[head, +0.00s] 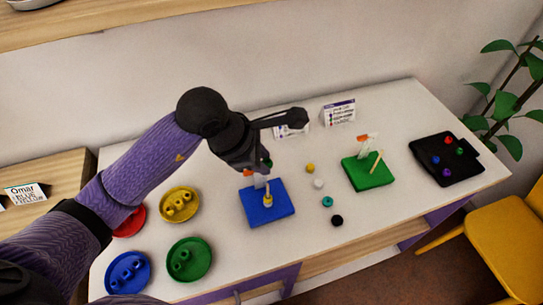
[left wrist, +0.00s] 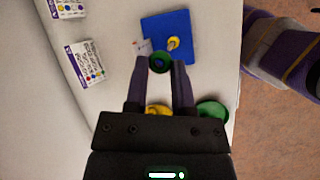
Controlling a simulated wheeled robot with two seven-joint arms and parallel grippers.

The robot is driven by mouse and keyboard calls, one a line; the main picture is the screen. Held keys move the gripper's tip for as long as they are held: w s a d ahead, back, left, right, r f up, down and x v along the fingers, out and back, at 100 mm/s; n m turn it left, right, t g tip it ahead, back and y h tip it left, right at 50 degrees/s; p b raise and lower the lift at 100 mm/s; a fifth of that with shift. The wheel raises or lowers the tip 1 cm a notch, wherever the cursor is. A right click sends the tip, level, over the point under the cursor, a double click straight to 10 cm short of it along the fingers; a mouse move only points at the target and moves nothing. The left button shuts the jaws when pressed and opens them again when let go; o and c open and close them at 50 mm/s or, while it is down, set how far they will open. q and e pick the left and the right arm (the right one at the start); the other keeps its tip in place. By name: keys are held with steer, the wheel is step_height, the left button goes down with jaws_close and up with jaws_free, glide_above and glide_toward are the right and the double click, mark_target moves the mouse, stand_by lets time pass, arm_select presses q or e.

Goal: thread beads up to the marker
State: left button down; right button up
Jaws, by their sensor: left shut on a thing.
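My left gripper (head: 264,168) is shut on a green bead, whose dark ring (left wrist: 160,62) shows between the fingertips in the left wrist view. It is held above the far part of the blue board (head: 283,209), apart from the rod. The blue board also shows in the left wrist view (left wrist: 185,20). A yellow bead (head: 268,200) sits on the board's short upright rod and shows in the left wrist view (left wrist: 173,43). Beside it stands a white post with an orange marker (head: 248,173), partly hidden by my gripper. My right gripper is not in view.
Red (head: 128,226), yellow (head: 192,210), blue (head: 140,285) and green dishes (head: 205,268) hold beads at left. Several loose beads, including a black one (head: 337,221), lie right of the blue board. A green board (head: 382,177) and black tray (head: 425,150) stand further right.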

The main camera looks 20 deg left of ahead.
arm_select(q)
steer(key=shift+f+b, duration=0.3)
steer(key=shift+f, duration=0.05)
step_height(320, 180, down, 4)
steer(key=b, duration=0.3)
steer(key=shift+f, duration=0.2)
steer(key=shift+f+b, duration=0.3)
steer(key=shift+b, duration=0.2)
steer(key=shift+f+b, duration=0.4)
steer(key=shift+f, duration=0.05)
stand_by(0.3)
steer(key=shift+f+b, duration=0.8)
steer(key=shift+f, duration=0.1)
